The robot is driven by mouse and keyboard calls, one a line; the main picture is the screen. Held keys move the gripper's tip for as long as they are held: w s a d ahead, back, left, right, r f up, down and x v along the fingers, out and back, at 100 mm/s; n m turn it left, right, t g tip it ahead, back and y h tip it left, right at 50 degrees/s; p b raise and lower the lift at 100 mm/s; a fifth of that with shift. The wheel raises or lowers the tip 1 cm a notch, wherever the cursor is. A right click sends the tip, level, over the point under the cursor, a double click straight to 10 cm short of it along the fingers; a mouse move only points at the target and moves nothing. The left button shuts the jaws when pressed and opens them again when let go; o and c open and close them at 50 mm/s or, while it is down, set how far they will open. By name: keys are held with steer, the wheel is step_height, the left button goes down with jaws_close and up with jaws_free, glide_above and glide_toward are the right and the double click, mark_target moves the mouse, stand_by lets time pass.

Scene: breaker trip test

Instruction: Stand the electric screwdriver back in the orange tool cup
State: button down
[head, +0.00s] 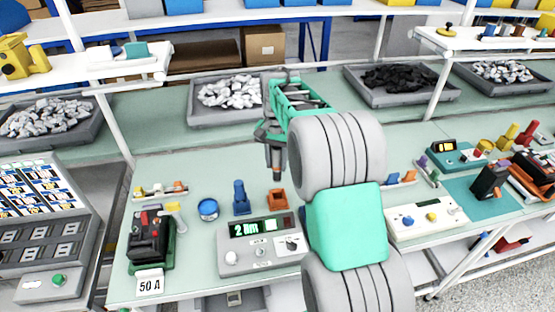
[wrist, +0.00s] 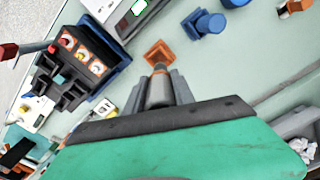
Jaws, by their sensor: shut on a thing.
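My gripper (head: 275,138) is shut on the electric screwdriver (head: 276,160), a dark grey tool hanging roughly upright with its lower end downward. The screwdriver also shows between my fingers in the wrist view (wrist: 159,92). The orange tool cup (head: 277,200) stands on the bench below the screwdriver, behind the grey meter box. A gap shows between the screwdriver's lower end and the cup in the head view. In the wrist view the cup (wrist: 158,50) shows just beyond the screwdriver's end. My gripper body hides part of the bench there.
A blue holder (head: 240,198) and a blue round tin (head: 208,208) stand left of the cup. The meter box (head: 260,243) is in front. A black breaker in a green stand (head: 150,243) is further left. Grey bins (head: 232,112) line the back.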

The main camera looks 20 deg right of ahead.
mark_target(277, 175)
steer(key=shift+w+d, duration=0.2)
steer(key=shift+d, duration=0.1)
steer(key=shift+s+a, duration=0.1)
steer(key=shift+s+f+b, duration=0.1)
steer(key=shift+f+b, duration=0.25)
steer(key=shift+f, duration=0.15)
steer(key=shift+f+b, duration=1.3)
steer(key=shift+f, duration=1.05)
steer(key=shift+f+b, duration=1.35)
steer(key=shift+f, duration=1.4)
steer(key=c, duration=1)
jaws_free()
steer(key=shift+o, duration=0.2)
